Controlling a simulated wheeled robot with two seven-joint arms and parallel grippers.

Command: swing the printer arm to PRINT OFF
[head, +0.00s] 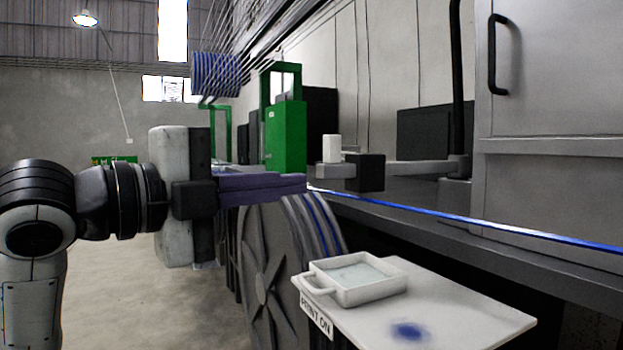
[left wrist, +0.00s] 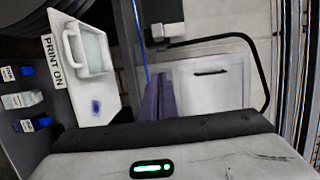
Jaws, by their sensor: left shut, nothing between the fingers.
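The printer arm (head: 422,167) reaches left from a post beside the grey cabinet. It carries a black block (head: 371,172) and a white cylinder (head: 332,148) near its free end. The block also shows at the top of the left wrist view (left wrist: 163,10). The blue cable (head: 470,219) runs below the arm. A PRINT ON label (head: 316,316) is on the edge of the white shelf (head: 475,312); no PRINT OFF label is visible. My left gripper (head: 305,182) is shut and empty, its tips close to the arm's free end; contact cannot be told. My right gripper is out of view.
A white handled tray (head: 358,293) sits on the shelf near a blue stain (head: 409,331). A large cable reel (head: 270,260) stands below my left gripper. The grey cabinet (head: 550,115) is at the right. Small bottles (left wrist: 18,100) show at left in the wrist view.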

